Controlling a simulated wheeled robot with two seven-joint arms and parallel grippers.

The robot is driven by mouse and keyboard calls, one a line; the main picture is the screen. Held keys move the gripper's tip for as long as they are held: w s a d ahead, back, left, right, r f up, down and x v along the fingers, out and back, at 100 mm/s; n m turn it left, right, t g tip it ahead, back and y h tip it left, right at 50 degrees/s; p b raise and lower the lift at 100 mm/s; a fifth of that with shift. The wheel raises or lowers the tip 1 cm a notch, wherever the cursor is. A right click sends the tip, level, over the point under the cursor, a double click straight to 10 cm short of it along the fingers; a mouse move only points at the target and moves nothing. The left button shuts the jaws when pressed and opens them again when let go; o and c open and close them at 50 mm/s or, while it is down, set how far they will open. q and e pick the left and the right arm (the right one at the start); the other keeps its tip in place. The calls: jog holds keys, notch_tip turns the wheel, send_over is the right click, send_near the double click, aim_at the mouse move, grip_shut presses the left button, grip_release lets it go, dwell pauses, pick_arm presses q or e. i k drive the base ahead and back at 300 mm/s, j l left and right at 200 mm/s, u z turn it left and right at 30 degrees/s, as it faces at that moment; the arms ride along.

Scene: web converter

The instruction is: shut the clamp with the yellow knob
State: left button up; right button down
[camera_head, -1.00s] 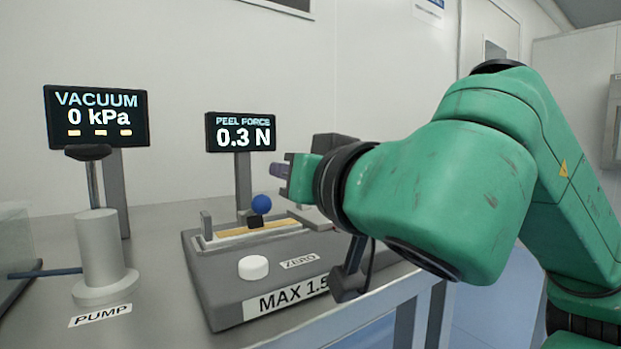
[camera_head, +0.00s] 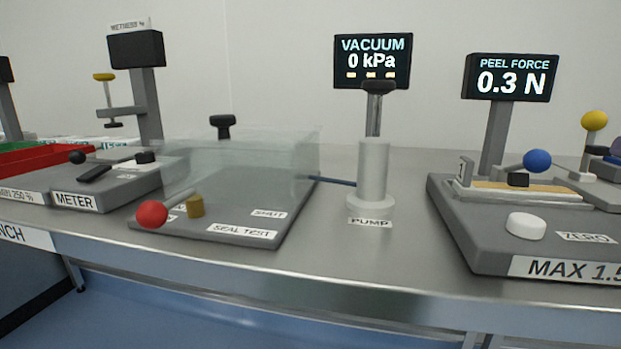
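A yellow ball knob (camera_head: 594,120) stands near the right edge, on a short pale stem above a small light block, behind the peel force fixture. It appears raised; the mechanism around it is partly cut off by the frame edge. A blue ball knob (camera_head: 537,160) sits beside it to the left, over a black block on the fixture's tan strip. Another yellow knob (camera_head: 103,76), flat in shape, tops a screw on the meter stand at the far left. Neither gripper can be made out in the view.
The peel fixture base (camera_head: 480,240) carries a white button (camera_head: 526,226). Left of it are the pump (camera_head: 373,175) and a clear seal test box (camera_head: 240,165) with a red-knobbed lever (camera_head: 152,214). A purple and dark item (camera_head: 611,152) is cut off at the right edge.

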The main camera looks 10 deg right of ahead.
aim_at(593, 122)
jog(key=k+j, duration=0.25)
jog(key=k, duration=0.2)
jog(key=k+j, duration=0.3)
jog(key=k, duration=0.15)
